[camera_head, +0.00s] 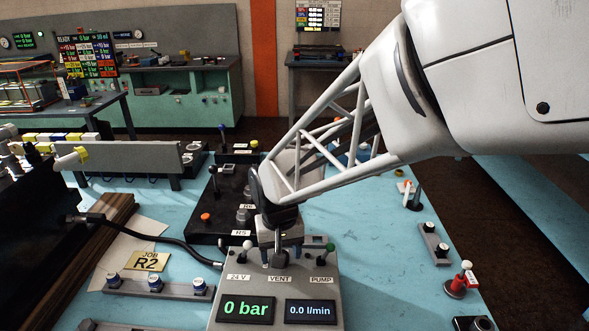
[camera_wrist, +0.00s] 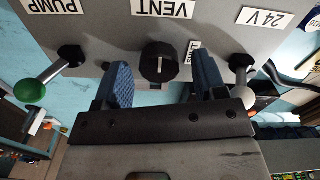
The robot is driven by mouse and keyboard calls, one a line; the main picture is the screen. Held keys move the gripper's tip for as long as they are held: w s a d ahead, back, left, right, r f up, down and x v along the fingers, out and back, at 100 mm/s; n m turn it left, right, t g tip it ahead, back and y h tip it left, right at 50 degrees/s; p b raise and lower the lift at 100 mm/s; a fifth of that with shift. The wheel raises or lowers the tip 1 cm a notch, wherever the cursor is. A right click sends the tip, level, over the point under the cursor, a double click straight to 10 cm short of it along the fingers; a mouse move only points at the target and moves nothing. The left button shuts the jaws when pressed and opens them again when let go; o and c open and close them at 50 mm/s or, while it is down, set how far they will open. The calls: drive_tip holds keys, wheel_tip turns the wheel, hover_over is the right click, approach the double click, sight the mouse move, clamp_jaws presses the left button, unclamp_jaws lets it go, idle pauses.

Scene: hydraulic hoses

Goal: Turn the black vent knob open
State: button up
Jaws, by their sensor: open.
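The black vent knob (camera_wrist: 158,64) sits on the grey control box (camera_head: 225,290) above the VENT label. It is round with a white mark. In the head view the knob (camera_head: 280,259) shows just below my gripper (camera_head: 279,240). In the wrist view, which is upside down, my gripper (camera_wrist: 163,80) is open with its two blue-padded fingers on either side of the knob. A gap shows on both sides, so neither finger appears to touch it. I cannot tell exactly how deep the fingertips reach. The box displays read 0 bar and 0.0 l/min.
Close beside the gripper stand the green-tipped PUMP lever (camera_wrist: 38,84) and the pale-tipped 24 V lever (camera_wrist: 242,88). A black hose (camera_head: 150,233) runs to the box from the left. A black valve plate (camera_head: 232,190) lies behind.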

drive_tip(key=shift+r, duration=3.9)
drive_tip(key=s+d+r+m+t, duration=0.1)
drive_tip(key=s+d+r, duration=0.1)
drive_tip(key=s+d, duration=0.6)
drive_tip(key=s+d+r+m+t, duration=0.1)
drive_tip(key=s+d+m, duration=0.1)
drive_tip(key=s+d, duration=0.6)
drive_tip(key=d, duration=0.7)
drive_tip(key=shift+s+d+r+t, duration=0.15)
drive_tip(key=shift+d+r+t, duration=0.1)
drive_tip(key=shift+r+t, duration=0.1)
